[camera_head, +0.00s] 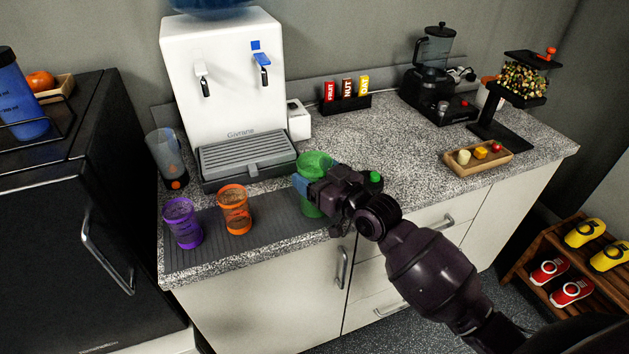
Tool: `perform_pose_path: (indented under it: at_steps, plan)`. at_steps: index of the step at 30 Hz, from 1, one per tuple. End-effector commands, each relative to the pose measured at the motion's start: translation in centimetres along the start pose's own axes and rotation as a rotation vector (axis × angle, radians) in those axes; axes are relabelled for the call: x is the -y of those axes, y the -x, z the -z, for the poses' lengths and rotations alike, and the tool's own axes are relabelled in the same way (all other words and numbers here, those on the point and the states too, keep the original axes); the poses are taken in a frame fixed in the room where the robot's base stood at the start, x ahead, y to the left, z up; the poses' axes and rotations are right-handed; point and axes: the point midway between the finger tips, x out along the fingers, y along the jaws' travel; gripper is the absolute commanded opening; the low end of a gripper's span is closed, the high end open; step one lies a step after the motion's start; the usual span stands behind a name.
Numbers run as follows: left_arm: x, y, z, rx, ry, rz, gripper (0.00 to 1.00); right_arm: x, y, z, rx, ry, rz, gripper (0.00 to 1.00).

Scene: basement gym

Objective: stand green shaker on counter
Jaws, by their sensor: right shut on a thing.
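The green shaker (312,162) is upright at the front of the speckled counter (370,150), right of the orange shaker. Its lower part shows at the end of a dark ribbed mat (210,226); I cannot tell whether its base touches. My right gripper (306,188) is shut on the green shaker from the right side, and hides part of it. An orange shaker (235,209) and a purple shaker (183,223) stand on the mat to the left. My left gripper is not in view.
A white water dispenser (222,85) stands behind the mat. A wooden tray (479,158), a blender (434,70) and a snack dispenser (521,80) are at the right.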

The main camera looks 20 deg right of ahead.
Motion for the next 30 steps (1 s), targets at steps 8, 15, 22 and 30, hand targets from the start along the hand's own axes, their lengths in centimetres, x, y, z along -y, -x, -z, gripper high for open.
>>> perform_pose_path:
  at_steps: [8, 15, 22, 30]
  plan:
    - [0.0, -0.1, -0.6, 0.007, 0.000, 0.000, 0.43, 0.0, 0.0, -1.7, -0.002, 0.000, -0.001, 0.40]
    - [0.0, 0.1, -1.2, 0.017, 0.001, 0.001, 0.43, 0.0, 0.0, -2.0, -0.001, 0.000, -0.001, 0.40]
    - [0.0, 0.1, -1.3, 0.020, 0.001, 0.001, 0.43, 0.0, 0.0, -2.0, 0.000, -0.001, -0.001, 0.97]
    - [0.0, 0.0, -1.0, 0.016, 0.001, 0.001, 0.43, 0.0, 0.0, -1.8, -0.001, -0.001, -0.001, 0.97]
